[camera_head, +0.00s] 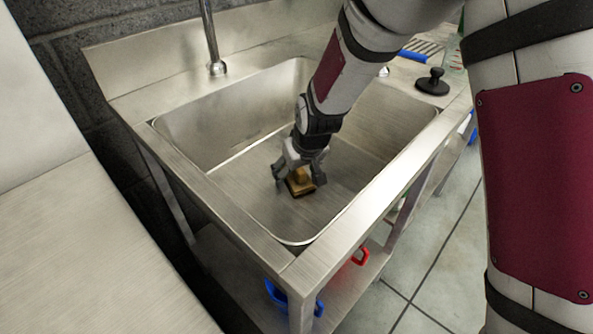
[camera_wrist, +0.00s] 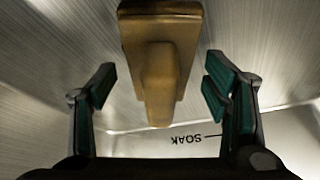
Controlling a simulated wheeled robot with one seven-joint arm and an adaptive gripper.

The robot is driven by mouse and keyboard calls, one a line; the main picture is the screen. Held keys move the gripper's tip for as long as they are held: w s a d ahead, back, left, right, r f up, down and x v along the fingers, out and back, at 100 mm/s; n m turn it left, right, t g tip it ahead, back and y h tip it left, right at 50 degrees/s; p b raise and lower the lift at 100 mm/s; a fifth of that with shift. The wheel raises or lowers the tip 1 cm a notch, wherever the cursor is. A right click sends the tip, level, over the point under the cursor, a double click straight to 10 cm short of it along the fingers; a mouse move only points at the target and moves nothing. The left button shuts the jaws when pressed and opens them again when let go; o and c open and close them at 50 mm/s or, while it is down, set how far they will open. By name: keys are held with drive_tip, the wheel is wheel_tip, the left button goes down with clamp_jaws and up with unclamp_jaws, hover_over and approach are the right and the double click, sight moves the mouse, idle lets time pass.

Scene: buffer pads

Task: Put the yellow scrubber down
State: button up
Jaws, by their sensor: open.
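The yellow scrubber (camera_head: 300,183) is a small block with a raised handle, down in the metal sink (camera_head: 225,145). It appears to rest on the sink floor. In the wrist view the scrubber (camera_wrist: 160,60) shows at the upper middle, its handle pointing toward my gripper. My gripper (camera_head: 300,170) reaches down into the sink right at the scrubber. In the wrist view my gripper (camera_wrist: 160,95) has its green-padded fingers spread wide, with clear gaps on both sides of the handle. The fingers hold nothing.
A line with the word SOAK (camera_wrist: 187,140) marks the sink wall. A faucet (camera_head: 217,68) stands behind the sink. A black round-based object (camera_head: 433,82) and a blue-handled item (camera_head: 413,55) lie on the right counter. Red (camera_head: 360,257) and blue (camera_head: 275,293) items sit below. The sink's surrounding floor looks clear.

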drive_tip(key=shift+r, duration=0.5)
drive_tip(key=p+v, duration=0.3)
drive_tip(key=v, duration=0.8)
drive_tip(key=shift+s, duration=0.2)
drive_tip(key=shift+d+r, duration=0.15)
drive_tip(key=s+d+r+m, duration=0.1)
drive_tip(key=s+d+r, duration=0.2)
drive_tip(key=s+d, duration=0.1)
drive_tip(key=s+d+r+m+g+h, duration=0.1)
drive_tip(key=s+d+r, duration=0.3)
drive_tip(key=s+d, duration=0.1)
drive_tip(key=s+d+r, duration=0.3)
drive_tip(key=s+d, duration=0.1)
drive_tip(key=d, duration=0.1)
drive_tip(key=shift+s+d+r+m, duration=0.2)
drive_tip(key=shift+s+r+m, duration=0.1)
drive_tip(key=shift+m, duration=0.1)
drive_tip(key=s+d+r+m+g, duration=0.1)
drive_tip(key=s+d, duration=0.3)
drive_tip(key=s, duration=0.6)
drive_tip(key=s+d+m+g+h, duration=0.1)
drive_tip(key=s+d, duration=0.3)
drive_tip(key=s, duration=0.6)
drive_tip(key=shift+r+m, duration=0.4)
drive_tip(key=shift+m, duration=0.2)
